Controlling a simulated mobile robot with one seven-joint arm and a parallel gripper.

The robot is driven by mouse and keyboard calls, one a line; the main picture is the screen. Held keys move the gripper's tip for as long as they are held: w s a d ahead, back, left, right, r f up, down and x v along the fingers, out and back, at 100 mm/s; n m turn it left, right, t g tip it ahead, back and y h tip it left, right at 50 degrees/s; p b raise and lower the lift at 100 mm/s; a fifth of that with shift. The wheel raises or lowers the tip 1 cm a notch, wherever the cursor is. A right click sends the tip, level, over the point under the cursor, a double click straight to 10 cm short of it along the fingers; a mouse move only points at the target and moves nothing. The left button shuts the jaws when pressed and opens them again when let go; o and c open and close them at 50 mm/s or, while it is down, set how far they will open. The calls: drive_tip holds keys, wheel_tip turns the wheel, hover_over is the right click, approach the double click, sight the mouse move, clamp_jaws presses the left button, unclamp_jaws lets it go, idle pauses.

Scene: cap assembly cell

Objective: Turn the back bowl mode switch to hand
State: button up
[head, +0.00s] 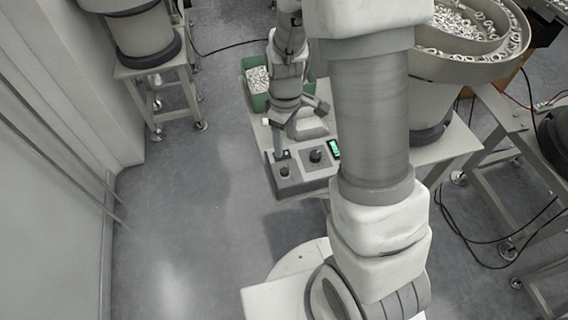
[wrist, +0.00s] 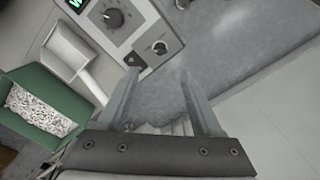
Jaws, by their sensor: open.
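A grey control box (head: 290,187) stands on a stand in the middle of the head view. It carries a small round switch (head: 285,171) with a metallic collar, a larger dark knob (head: 316,156) and a lit green display (head: 334,149). In the wrist view the switch (wrist: 160,47) sits just past my fingertips, roughly between them in the picture, and the knob (wrist: 114,18) is up to the left. I cannot read the switch's position or labels. My gripper (wrist: 160,73) is open and empty, its fingers pointing at the box from above; contact is not visible.
A green bin (wrist: 38,110) of small pale parts and a light grey scoop-like piece (wrist: 75,55) lie beside the box. A large feeder bowl (head: 455,68) stands at the right, another bowl (head: 140,30) at upper left. The floor left of the box is clear.

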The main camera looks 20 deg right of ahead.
sight(285, 169)
wheel_tip(285, 169, down, 12)
drive_tip(key=shift+f+b, duration=0.15)
drive_tip(key=shift+b, duration=0.55)
drive_tip(key=shift+c, duration=0.4)
clamp_jaws()
